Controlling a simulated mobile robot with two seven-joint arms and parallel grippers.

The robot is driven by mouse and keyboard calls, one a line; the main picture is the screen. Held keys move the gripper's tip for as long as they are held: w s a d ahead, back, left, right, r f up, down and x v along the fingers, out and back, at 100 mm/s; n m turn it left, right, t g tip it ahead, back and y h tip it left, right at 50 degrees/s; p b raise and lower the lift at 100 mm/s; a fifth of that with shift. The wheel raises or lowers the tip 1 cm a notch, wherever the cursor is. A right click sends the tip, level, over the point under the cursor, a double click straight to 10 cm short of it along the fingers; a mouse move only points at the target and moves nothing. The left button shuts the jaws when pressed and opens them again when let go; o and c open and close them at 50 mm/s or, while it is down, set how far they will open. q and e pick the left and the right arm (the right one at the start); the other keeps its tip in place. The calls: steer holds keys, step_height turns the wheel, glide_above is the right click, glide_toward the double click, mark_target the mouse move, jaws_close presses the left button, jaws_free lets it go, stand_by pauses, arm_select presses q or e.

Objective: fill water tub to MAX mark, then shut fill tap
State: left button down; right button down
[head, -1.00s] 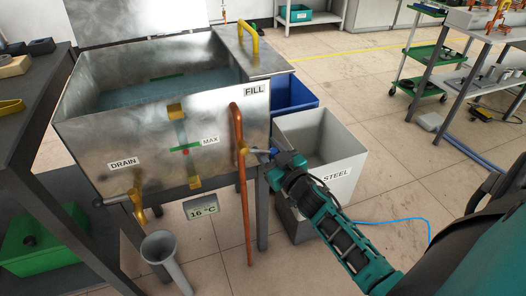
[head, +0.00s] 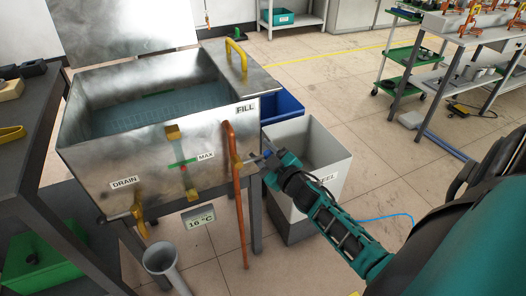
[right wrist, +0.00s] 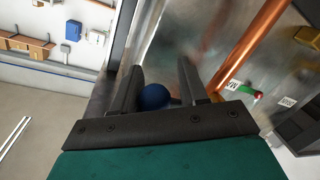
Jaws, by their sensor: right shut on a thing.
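The metal water tub (head: 100,158) stands at the left with water (head: 160,110) in it. On its front is a sight gauge with a green strip (head: 181,163) beside the MAX label (head: 206,155) and a red float (head: 184,168) at about that strip. The copper fill pipe (head: 238,210) runs down the front, with the brass fill tap (head: 237,163) on it. My right gripper (head: 264,158) is shut on the tap handle's blue knob (right wrist: 154,97), seen between the fingers in the right wrist view. My left gripper is not in view.
The drain tap (head: 138,212) is at the tub's lower left above a grey funnel pipe (head: 160,258). A grey STEEL bin (head: 338,180) and a blue bin (head: 285,103) stand right of the tub. A 16 °C display (head: 199,217) hangs below.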

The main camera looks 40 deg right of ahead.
steer(key=shift+w+r, duration=0.2)
steer(key=shift+r, duration=0.35)
steer(key=c, duration=0.8)
jaws_free()
steer(key=shift+o, duration=1)
steer(key=shift+a, duration=0.1)
steer(key=shift+s+f, duration=0.1)
steer(key=shift+f, duration=0.05)
steer(key=shift+s+f, duration=0.1)
steer(key=s+a+r+p, duration=0.1)
steer(key=s, duration=1.1)
steer(key=shift+s+p, duration=0.3)
steer(key=shift+p, duration=0.1)
